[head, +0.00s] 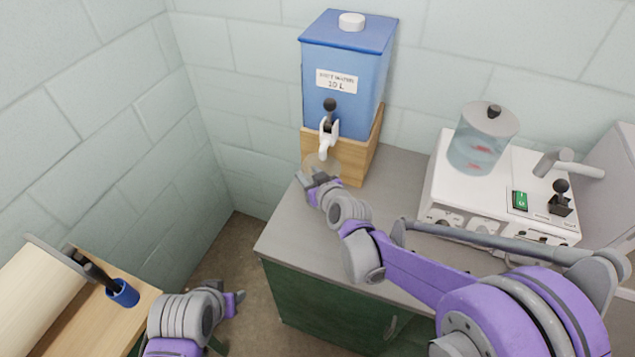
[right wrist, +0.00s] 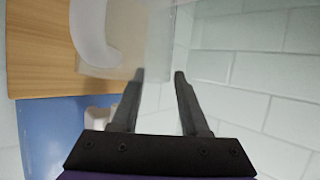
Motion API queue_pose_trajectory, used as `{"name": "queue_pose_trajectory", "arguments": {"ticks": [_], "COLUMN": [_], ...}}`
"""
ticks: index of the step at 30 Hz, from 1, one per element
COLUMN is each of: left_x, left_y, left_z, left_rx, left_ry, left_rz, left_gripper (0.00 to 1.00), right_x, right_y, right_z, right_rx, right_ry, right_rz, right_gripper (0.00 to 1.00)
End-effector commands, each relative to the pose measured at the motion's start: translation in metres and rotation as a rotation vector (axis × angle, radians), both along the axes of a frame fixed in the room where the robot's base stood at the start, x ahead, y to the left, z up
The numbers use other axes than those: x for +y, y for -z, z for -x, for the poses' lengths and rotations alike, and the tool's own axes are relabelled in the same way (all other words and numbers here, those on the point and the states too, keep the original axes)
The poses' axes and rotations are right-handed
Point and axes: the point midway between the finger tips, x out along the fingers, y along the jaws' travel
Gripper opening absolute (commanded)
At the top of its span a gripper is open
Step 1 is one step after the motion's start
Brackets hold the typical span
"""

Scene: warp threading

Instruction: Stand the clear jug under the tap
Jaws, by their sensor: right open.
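The clear jug (head: 320,161) is a faint see-through shape just below the white tap (head: 327,138), in front of the wooden stand. My right gripper (head: 312,178) hides part of it, so its base is hard to see. The right wrist view shows a see-through wall, probably the jug's (right wrist: 158,45), close beyond the fingers. My right gripper (right wrist: 158,76) is open, with wall showing between its fingers; it does not grip the jug. My left gripper (head: 236,303) hangs low over the floor, apart from the jug; its opening is unclear.
The tap is on a blue water tank (head: 345,97) on a wooden stand (head: 354,160). The grey counter (head: 283,237) ends just left of it. A white machine (head: 440,198) with a clear lidded vessel (head: 477,150) stands right.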

Motion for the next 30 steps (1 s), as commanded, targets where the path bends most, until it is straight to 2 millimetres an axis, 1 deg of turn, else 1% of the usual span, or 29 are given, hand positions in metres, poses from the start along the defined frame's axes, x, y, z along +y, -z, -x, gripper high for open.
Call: {"name": "queue_pose_trajectory", "arguments": {"ticks": [9, 15, 19, 27, 29, 30], "left_x": [0.0, 0.0, 0.0, 0.0, 0.0, 0.0], "left_y": [-0.005, -0.01, -0.012, -0.012, -0.012, -0.012], "left_z": [-0.002, -0.004, -0.005, -0.005, -0.005, -0.005], "left_rx": [-0.004, -0.008, -0.009, -0.009, -0.009, -0.009], "left_ry": [0.0, 0.0, 0.0, 0.0, 0.0, 0.0], "left_rz": [0.0, 0.0, 0.0, 0.0, 0.0, 0.0], "left_gripper": [0.5, 0.5, 0.5, 0.5, 0.5, 0.5], "right_x": [-0.023, -0.035, -0.038, -0.042, -0.047, -0.053], "right_y": [-0.026, -0.038, -0.042, -0.043, -0.042, -0.041], "right_z": [0.053, 0.079, 0.089, 0.095, 0.102, 0.11], "right_rx": [-0.001, -0.002, -0.001, 0.009, 0.034, 0.063], "right_ry": [0.001, 0.001, 0.001, 0.002, 0.006, 0.013], "right_rz": [0.001, 0.001, 0.0, 0.001, 0.005, 0.007], "right_gripper": [0.45, 0.45, 0.45, 0.45, 0.45, 0.45]}}
